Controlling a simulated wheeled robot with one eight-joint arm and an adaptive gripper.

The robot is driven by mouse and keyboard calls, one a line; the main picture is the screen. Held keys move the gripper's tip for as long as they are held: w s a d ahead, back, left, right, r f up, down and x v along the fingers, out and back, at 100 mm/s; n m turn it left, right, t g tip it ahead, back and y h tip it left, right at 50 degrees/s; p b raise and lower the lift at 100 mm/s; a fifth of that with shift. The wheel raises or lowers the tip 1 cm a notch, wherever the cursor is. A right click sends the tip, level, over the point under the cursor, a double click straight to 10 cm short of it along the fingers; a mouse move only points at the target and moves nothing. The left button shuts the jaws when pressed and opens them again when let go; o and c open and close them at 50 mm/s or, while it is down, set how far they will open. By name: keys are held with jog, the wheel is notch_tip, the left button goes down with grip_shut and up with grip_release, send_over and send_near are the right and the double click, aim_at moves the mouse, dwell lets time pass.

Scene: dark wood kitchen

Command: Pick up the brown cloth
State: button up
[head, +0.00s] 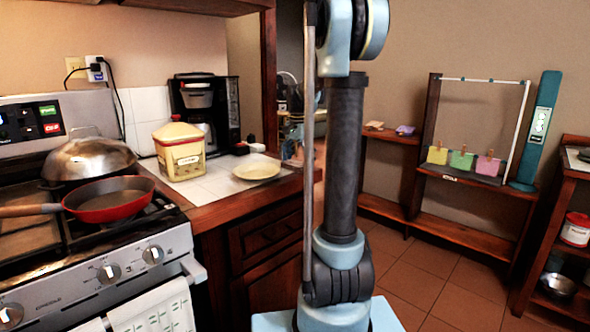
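I cannot pick out a brown cloth with certainty. A small tan-orange flat thing (375,125) lies on the top board of the low wooden shelf, next to a small purple folded thing (405,130); both are too small to tell what they are. A yellow piece (437,155), a green piece (461,160) and a pink piece (488,166) hang in a row with clothespins at the rack to the right. A white patterned towel (155,310) hangs on the oven front. My arm rises through the middle of the view; my gripper is out of view.
A stove with a red pan (108,200) and a domed lid (88,158) stands at the left. The counter holds a yellow canister (179,150), a coffee maker (205,110) and a plate (257,170). Tiled floor (445,285) is free between my arm and the shelves.

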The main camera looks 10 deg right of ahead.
aim_at(297, 163)
jog(key=shift+c, duration=0.4)
notch_tip(297, 163, up, 10)
dwell(0.5)
jog(key=shift+o, duration=0.6)
jog(key=shift+c, duration=0.4)
